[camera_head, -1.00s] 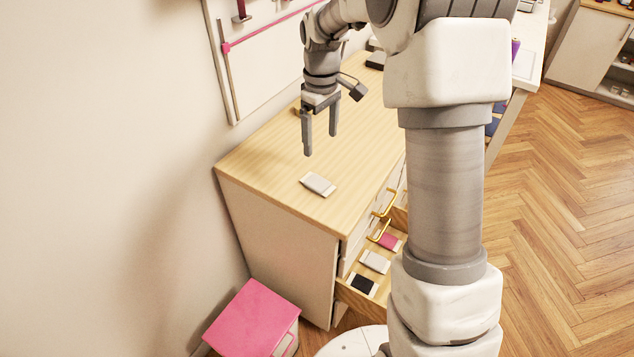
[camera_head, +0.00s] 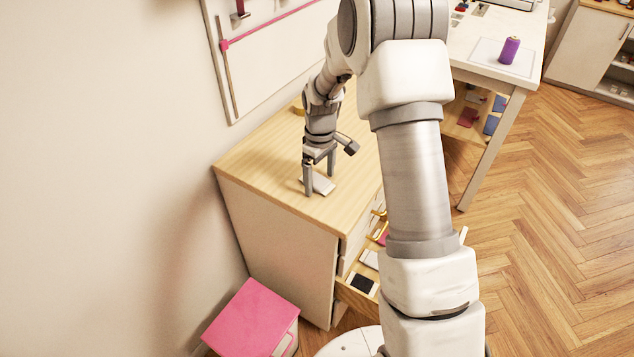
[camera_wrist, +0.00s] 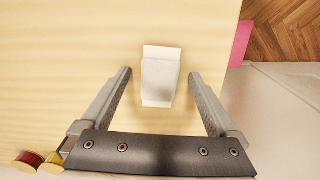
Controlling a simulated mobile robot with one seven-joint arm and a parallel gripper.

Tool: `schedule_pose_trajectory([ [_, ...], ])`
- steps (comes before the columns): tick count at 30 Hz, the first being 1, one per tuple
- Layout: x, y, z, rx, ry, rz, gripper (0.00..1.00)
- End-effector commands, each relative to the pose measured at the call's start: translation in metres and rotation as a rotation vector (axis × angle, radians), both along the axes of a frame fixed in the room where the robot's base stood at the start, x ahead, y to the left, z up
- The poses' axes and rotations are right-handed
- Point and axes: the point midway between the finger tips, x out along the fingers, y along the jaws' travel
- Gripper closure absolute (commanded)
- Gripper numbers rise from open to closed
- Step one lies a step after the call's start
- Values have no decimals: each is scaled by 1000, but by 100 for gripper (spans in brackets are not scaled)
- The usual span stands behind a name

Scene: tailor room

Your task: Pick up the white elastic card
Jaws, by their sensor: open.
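The white elastic card (camera_head: 321,184) lies flat on the wooden top of the drawer cabinet (camera_head: 262,165), near its front end. In the wrist view the white card (camera_wrist: 160,77) shows whole, between and slightly beyond the two fingertips. My gripper (camera_head: 319,187) points down over the card and is open, one finger on each side. The gripper also shows in the wrist view (camera_wrist: 160,78), with a gap between each finger and the card. The head view partly hides the card behind the fingers.
An open drawer (camera_head: 352,293) below the top holds a black card (camera_head: 362,283) and other cards, partly hidden by my arm. A pink box (camera_head: 252,318) stands on the floor. Spools (camera_wrist: 27,161) lie at the wrist view's lower left. The wall is close on the left.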

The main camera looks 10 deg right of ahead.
Motion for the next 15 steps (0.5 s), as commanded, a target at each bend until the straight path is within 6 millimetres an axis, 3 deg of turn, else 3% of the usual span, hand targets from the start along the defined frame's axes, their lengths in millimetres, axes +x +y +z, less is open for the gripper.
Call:
schedule_pose_trajectory([
  [7, 0, 0, -2, 0, 0, 0, 5],
  [15, 0, 0, -2, 0, 0, 0, 52],
])
